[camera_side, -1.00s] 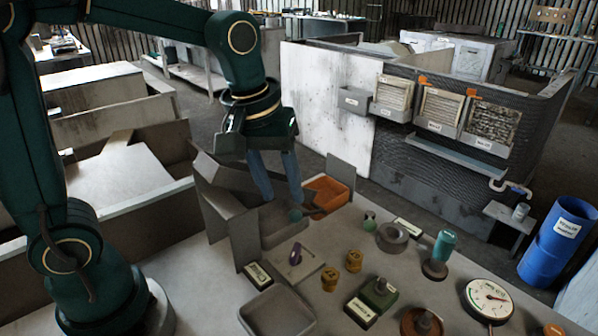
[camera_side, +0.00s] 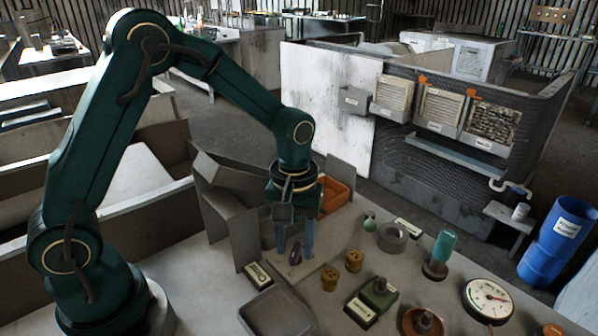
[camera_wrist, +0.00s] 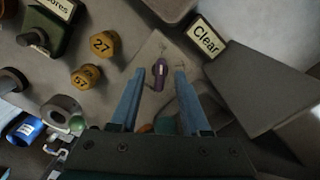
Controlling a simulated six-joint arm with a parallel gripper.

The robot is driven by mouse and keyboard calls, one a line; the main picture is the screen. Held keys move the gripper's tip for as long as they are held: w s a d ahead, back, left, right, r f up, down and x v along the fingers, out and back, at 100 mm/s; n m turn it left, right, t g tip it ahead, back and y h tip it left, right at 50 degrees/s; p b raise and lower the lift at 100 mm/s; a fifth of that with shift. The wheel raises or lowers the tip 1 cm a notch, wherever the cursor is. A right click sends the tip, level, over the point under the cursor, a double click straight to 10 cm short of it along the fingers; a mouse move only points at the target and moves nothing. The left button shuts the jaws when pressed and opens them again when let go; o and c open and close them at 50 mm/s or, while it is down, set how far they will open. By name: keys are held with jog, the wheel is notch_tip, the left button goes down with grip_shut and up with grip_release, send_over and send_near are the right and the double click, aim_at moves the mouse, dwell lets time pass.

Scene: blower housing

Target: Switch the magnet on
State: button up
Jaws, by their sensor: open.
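A small purple lever-like piece (camera_side: 296,256) stands on a pale flat plate on the table. It also shows in the wrist view (camera_wrist: 157,72), where the plate (camera_wrist: 150,48) lies under it. No label names the magnet, so I cannot tell for sure that this piece is its switch. My gripper (camera_side: 295,250) is open and points down over the plate. Its two blue fingers are on either side of the purple piece in the side view. In the wrist view the gripper (camera_wrist: 160,72) has the piece between its fingertips, with gaps at both sides. Contact is not visible.
Two yellow numbered pieces (camera_side: 354,260) (camera_side: 329,279) stand right of the plate. A "Clear" label (camera_wrist: 205,37) lies close by. A green box (camera_side: 379,294), teal bottle (camera_side: 441,248) and gauge (camera_side: 489,300) are farther right. Grey panels (camera_side: 235,225) stand left.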

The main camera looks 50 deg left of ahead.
grip_shut()
dwell(0.3)
jog(key=m, duration=0.3)
jog(key=shift+m, duration=0.4)
jog(key=m, duration=0.3)
jog(key=shift+m, duration=0.4)
jog(key=m, duration=0.6)
jog(key=shift+a, duration=0.1)
jog(key=shift+m, duration=0.3)
